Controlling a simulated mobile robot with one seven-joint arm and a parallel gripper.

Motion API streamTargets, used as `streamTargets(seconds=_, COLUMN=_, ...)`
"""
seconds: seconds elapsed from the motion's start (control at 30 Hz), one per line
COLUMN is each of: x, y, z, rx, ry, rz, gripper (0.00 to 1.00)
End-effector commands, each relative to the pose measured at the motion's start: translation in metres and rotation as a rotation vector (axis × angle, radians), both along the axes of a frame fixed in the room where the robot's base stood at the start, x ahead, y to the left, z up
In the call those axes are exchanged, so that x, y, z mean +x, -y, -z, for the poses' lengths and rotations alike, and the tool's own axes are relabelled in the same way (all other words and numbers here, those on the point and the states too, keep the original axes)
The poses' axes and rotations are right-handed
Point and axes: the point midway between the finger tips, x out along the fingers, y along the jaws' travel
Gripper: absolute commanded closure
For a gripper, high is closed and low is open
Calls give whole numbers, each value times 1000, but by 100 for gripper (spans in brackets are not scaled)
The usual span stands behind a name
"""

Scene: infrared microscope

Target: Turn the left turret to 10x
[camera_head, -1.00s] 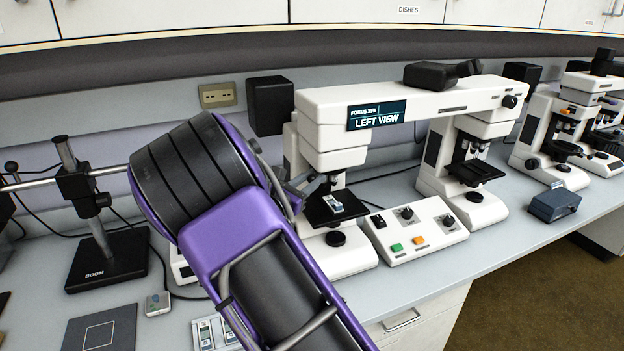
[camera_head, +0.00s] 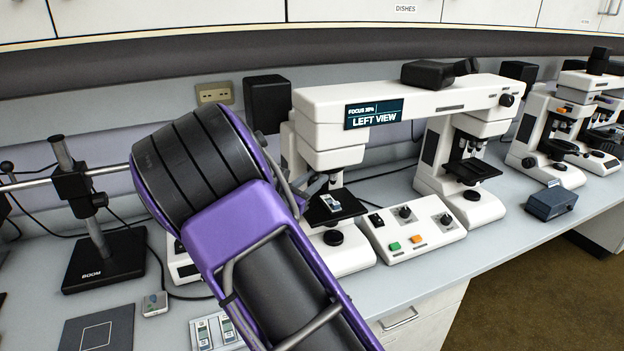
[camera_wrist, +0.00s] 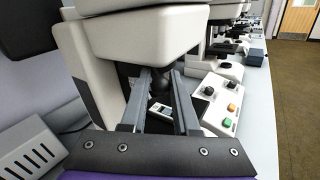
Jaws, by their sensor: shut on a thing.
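The left microscope (camera_head: 335,135) is white, with a "LEFT VIEW" display (camera_head: 374,114) on the bridge beside its head. Its dark turret (camera_wrist: 130,76) shows under the head in the wrist view, largely hidden by my fingers and the housing. My gripper (camera_head: 315,186) reaches in from the left below the head. In the wrist view my gripper (camera_wrist: 159,72) has its two grey fingers on either side of the turret area, shut on the turret. The stage below carries a pale slide (camera_head: 331,203). The magnification marking cannot be read.
A white control box (camera_head: 412,228) with knobs and green and orange buttons stands right of the left microscope. The right microscope (camera_head: 462,160) stands beyond it. A boom stand (camera_head: 100,245) is at the left. Slides (camera_head: 215,331) lie at the front edge.

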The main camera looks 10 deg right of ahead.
Motion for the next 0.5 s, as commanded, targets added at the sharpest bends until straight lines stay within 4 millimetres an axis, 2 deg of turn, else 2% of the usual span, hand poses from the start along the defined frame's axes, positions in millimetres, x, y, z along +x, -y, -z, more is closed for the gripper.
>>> streamTargets(seconds=0.03, x=-6, y=14, z=2, rx=-1, ry=-2, rz=23, gripper=100)
streamTargets(seconds=0.27, x=-6, y=16, z=1, rx=-2, ry=0, rz=25, gripper=100)
streamTargets(seconds=0.3, x=-6, y=16, z=1, rx=-2, ry=0, rz=25, gripper=62)
streamTargets(seconds=0.4, x=-6, y=15, z=1, rx=-2, ry=1, rz=22, gripper=44)
streamTargets(seconds=0.5, x=-5, y=12, z=1, rx=-1, ry=0, rz=17, gripper=42)
